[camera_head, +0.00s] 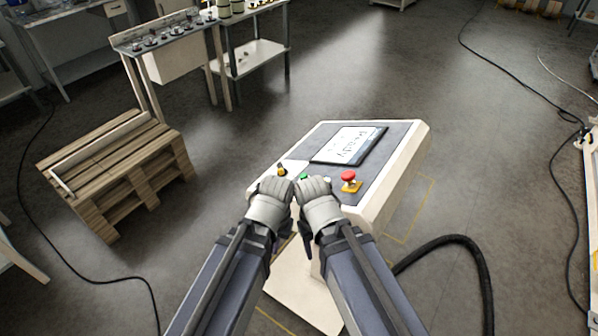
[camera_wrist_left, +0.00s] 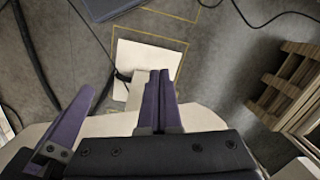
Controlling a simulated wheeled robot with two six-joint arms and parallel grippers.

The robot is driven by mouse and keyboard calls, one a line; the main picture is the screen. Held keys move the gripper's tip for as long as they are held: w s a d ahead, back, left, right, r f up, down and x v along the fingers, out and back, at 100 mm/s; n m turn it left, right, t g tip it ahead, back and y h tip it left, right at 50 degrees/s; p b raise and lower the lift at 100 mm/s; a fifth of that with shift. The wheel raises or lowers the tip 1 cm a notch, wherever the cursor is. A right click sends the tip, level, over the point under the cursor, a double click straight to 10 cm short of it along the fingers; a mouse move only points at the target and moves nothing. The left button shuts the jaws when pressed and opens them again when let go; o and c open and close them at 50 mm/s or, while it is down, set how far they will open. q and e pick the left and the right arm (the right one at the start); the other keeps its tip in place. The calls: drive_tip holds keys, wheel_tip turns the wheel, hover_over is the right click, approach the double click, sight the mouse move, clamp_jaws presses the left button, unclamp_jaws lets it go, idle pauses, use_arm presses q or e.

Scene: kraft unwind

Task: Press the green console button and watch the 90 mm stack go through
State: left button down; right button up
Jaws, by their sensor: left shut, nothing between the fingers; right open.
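The console (camera_head: 405,150) stands ahead, with a slanted grey panel and a screen (camera_head: 349,145) that seems to read "Ready". The green button (camera_head: 303,177) is partly hidden behind my grippers' grey wrist parts. A red mushroom button (camera_head: 348,176) on a yellow base is to its right. My left gripper (camera_head: 275,244) is at the console's near edge, fingers mostly hidden; the left wrist view shows them shut and empty (camera_wrist_left: 160,98), pointing at the floor side. My right gripper (camera_head: 308,246) is beside it, open, mostly hidden by its arm. I cannot identify the 90 mm stack.
A wooden pallet (camera_head: 115,165) lies at the left. A workbench (camera_head: 170,45) stands behind it. A thick black hose (camera_head: 470,245) runs from the console's right. Open floor lies beyond the console.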

use_arm(q)
drive_tip(key=w+d+r+n+t+h+p, duration=0.1)
drive_tip(key=w+r+n+p, duration=0.4)
drive_tip(key=w, duration=0.8)
drive_tip(key=w+d+r+n+t+h+p, duration=0.2)
drive_tip(key=w+r+n+t+p, duration=0.3)
drive_tip(key=w+r+n, duration=0.4)
drive_tip(key=w+d, duration=0.1)
drive_tip(key=w, duration=0.3)
drive_tip(key=shift+d+n+t, duration=0.2)
drive_tip(key=shift+n+t, duration=0.1)
drive_tip(key=shift+n, duration=0.1)
drive_tip(key=b, duration=0.7)
hover_over(301, 177)
drive_tip(key=f, duration=0.4)
drive_tip(key=a+f, duration=0.1)
drive_tip(key=f, duration=0.2)
drive_tip(key=shift+w, duration=0.4)
drive_tip(key=shift+s+d+f+b, duration=0.2)
drive_tip(key=shift+d+f+b, duration=0.1)
drive_tip(key=shift+f+b, duration=0.25)
drive_tip(key=shift+d+f+b, duration=0.15)
drive_tip(key=shift+f+b, duration=0.15)
drive_tip(key=shift+b, duration=0.15)
